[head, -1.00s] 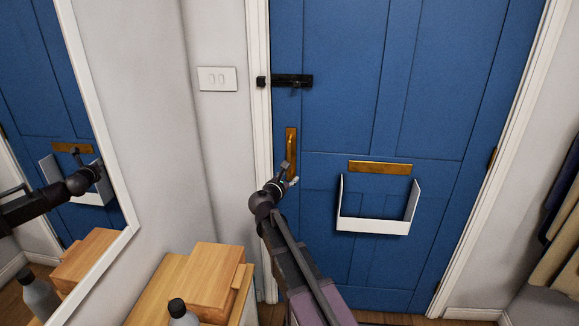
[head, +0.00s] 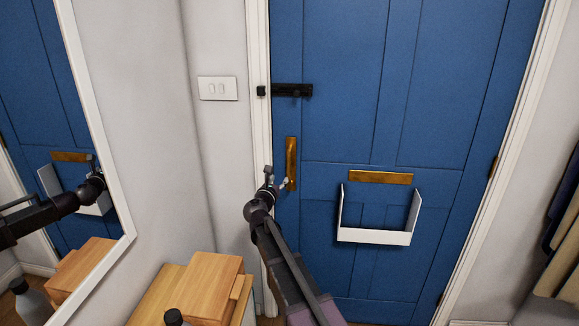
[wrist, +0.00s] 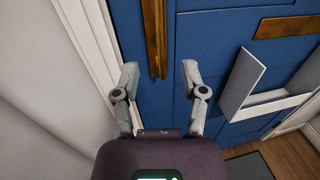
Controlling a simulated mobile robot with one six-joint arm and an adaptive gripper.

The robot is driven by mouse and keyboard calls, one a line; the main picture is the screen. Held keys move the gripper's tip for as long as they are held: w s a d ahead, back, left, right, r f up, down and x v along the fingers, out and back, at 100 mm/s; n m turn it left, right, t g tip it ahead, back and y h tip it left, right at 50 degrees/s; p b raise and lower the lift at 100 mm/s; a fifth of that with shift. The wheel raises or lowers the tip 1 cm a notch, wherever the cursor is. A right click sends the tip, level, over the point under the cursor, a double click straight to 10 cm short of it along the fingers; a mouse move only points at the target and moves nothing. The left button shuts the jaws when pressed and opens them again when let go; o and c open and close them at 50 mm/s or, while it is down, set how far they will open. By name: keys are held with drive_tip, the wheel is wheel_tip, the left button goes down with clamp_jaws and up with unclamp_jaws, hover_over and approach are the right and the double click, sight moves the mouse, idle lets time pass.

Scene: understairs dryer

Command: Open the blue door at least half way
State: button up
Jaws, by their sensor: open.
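The blue door (head: 340,120) is closed in its white frame. A brass pull handle (head: 291,163) stands upright on its left side, and a black bolt (head: 292,90) is mounted above it; I cannot tell whether the bolt is drawn. My gripper (head: 276,177) is open and empty, by the lower left of the handle. In the wrist view, the open fingers of my gripper (wrist: 160,67) point at the door, and the lower end of the brass handle (wrist: 155,38) shows between and beyond the fingertips. I cannot tell whether they touch it.
A brass letter plate (head: 381,177) and white letter tray (head: 374,236) are on the door's middle. A wooden cabinet (head: 185,290) with a bottle (head: 174,318) stands front left, beside a mirror (head: 120,215). Clothes (head: 565,240) hang at the right.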

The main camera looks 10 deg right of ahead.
sight(289, 165)
drive_tip(key=x, duration=1.2)
clamp_jaws()
